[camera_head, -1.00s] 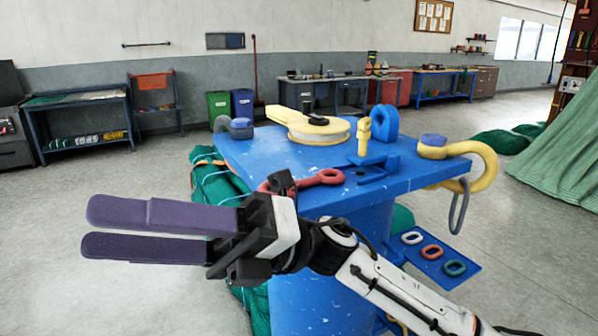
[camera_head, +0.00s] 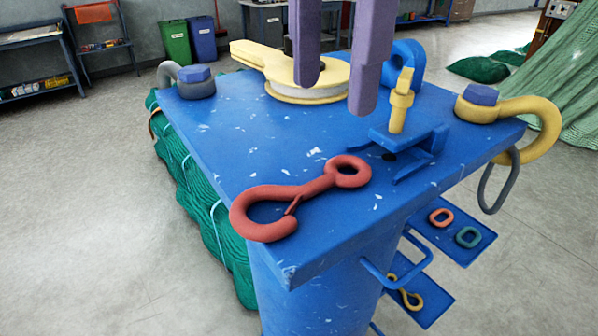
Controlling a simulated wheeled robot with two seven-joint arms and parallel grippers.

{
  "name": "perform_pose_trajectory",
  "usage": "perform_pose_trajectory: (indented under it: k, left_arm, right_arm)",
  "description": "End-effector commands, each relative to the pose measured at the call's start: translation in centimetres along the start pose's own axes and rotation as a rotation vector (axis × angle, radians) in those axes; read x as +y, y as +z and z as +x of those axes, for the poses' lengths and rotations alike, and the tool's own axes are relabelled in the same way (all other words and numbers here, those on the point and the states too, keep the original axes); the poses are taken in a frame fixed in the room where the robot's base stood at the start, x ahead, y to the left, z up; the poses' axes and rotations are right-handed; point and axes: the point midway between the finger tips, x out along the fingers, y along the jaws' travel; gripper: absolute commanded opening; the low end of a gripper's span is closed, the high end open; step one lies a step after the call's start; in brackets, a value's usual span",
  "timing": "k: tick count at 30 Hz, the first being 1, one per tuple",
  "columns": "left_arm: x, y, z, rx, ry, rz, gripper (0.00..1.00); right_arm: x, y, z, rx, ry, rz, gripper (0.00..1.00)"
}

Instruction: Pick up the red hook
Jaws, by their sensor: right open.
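The red hook (camera_head: 313,187) lies flat on the blue table top (camera_head: 235,135), near its front edge. Its curved end with a latch is at the left, and its ring eye is at the right. My right gripper (camera_head: 334,95) comes in from the top of the view with its two purple fingers pointing down. The fingers are apart with nothing between them, and they appear above the table, farther back than the hook. My left gripper is not in view.
A yellow pulley block (camera_head: 258,55) lies behind the fingers. A yellow pin (camera_head: 401,103) stands in a blue bracket right of the hook. Grey (camera_head: 168,72) and yellow (camera_head: 545,118) shackles sit at the corners. Green netting (camera_head: 200,195) hangs at the left.

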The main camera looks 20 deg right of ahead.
Motion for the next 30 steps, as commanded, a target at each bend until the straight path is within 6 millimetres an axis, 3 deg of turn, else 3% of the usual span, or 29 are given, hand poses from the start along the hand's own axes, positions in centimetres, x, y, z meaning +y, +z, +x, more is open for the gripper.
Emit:
perform_pose_trajectory:
  k: [3, 11, 20, 30]
  left_arm:
    - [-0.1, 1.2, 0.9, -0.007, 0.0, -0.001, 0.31]
    - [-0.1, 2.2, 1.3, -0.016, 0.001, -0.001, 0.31]
    - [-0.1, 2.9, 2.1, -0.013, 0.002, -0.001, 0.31]
    - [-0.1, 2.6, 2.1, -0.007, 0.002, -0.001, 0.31]
  right_arm:
    - [0.1, 0.0, 2.5, 0.0, 0.004, -0.002, 0.47]
    - [0.1, 0.1, 4.7, -0.002, 0.002, -0.002, 0.47]
    - [0.4, 0.4, 8.8, -0.003, 0.003, -0.001, 0.47]
    - [0.4, 0.4, 9.4, -0.004, 0.0, 0.0, 0.47]
